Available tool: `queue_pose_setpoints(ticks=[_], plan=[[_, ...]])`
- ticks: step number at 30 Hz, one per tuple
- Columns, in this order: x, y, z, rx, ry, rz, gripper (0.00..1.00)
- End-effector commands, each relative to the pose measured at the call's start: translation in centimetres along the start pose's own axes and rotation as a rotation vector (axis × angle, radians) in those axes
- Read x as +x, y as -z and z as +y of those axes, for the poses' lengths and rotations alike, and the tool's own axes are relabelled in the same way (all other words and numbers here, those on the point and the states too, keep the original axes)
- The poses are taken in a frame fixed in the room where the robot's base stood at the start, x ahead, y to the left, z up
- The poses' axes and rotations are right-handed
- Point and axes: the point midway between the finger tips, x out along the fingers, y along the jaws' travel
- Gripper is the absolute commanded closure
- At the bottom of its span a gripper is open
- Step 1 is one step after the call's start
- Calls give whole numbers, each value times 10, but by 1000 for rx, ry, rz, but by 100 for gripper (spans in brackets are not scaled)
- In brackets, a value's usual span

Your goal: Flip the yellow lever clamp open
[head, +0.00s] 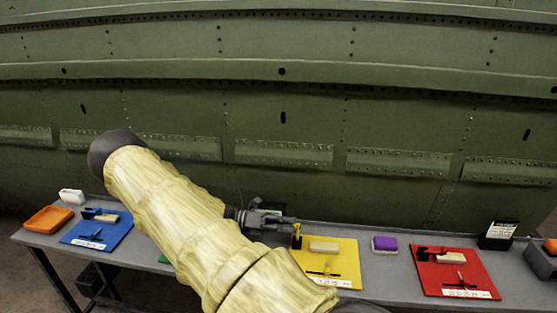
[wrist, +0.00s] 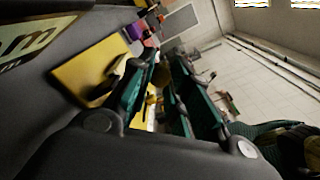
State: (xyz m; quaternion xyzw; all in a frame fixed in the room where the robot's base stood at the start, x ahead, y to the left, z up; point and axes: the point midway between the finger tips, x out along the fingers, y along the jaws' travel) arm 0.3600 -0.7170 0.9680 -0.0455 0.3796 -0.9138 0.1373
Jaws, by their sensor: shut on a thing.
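The yellow board (head: 345,258) lies on the grey bench, right of my arm. The wrist view shows the yellow board (wrist: 88,72) beside the green finger pads of my gripper (wrist: 163,75). The pads are closed around a yellow piece, mostly hidden, which fits the lever.
A blue board (head: 97,230) and an orange tray (head: 48,219) lie at the left. A purple block (head: 384,244), a red board (head: 455,272) and a dark bin (head: 540,262) are at the right. The green fuselage wall (head: 280,120) rises behind the bench.

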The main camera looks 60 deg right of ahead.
Motion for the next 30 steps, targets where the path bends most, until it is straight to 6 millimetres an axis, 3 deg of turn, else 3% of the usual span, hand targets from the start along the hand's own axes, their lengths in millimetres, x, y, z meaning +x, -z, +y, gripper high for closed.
queue_pose_setpoints(ticks=[10, 11, 15, 25, 30], plan=[[-1, 0, 1, 0, -1, -3, 100], [-1, 0, 1, 0, -1, -3, 80], [-1, 0, 0, 0, -1, -3, 58], [-2, 0, 0, -1, 0, -2, 58], [-17, 0, 1, 0, -3, -2, 58]])
